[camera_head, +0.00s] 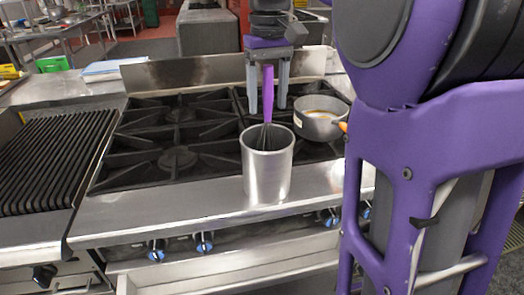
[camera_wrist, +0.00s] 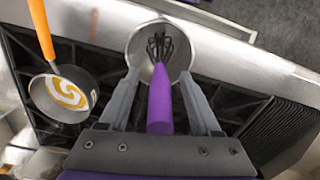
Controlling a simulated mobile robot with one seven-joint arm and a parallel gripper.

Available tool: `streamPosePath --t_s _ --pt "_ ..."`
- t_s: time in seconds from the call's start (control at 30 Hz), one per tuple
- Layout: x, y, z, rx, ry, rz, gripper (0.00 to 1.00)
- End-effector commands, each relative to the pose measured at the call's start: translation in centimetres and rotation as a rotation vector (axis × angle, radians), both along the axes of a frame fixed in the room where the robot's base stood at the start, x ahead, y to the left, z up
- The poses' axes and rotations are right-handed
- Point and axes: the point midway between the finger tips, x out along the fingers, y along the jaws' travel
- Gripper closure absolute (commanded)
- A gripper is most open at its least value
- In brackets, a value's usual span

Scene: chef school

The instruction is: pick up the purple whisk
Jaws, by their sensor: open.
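The purple whisk (camera_head: 268,93) stands handle up in a silver metal canister (camera_head: 266,172), its wire end down inside. The canister sits on the steel front ledge of the stove. My gripper (camera_head: 268,108) is open, its fingers pointing down behind or around the upper handle. In the wrist view the whisk handle (camera_wrist: 160,102) lies between the two open fingers (camera_wrist: 160,85), with a gap on each side. The whisk wires show inside the canister's round mouth (camera_wrist: 133,50). I cannot tell the exact depth of the fingers relative to the handle.
A saucepan (camera_head: 320,131) with an orange handle and orange-white contents stands on the burners right of the canister. Black burner grates (camera_head: 178,158) lie left and behind. A ribbed grill (camera_head: 52,158) is at far left. The ledge (camera_head: 165,217) left of the canister is clear.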

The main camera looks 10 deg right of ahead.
Motion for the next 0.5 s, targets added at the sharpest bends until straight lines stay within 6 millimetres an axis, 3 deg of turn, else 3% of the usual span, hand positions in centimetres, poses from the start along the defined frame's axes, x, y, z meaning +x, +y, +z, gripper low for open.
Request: streamPosePath --t_s 0.2,0.5 --pt "0.0 0.0 -0.07 0.0 -0.001 0.0 0.35" --pt "0.0 -0.01 -0.07 0.0 -0.001 0.0 0.9"
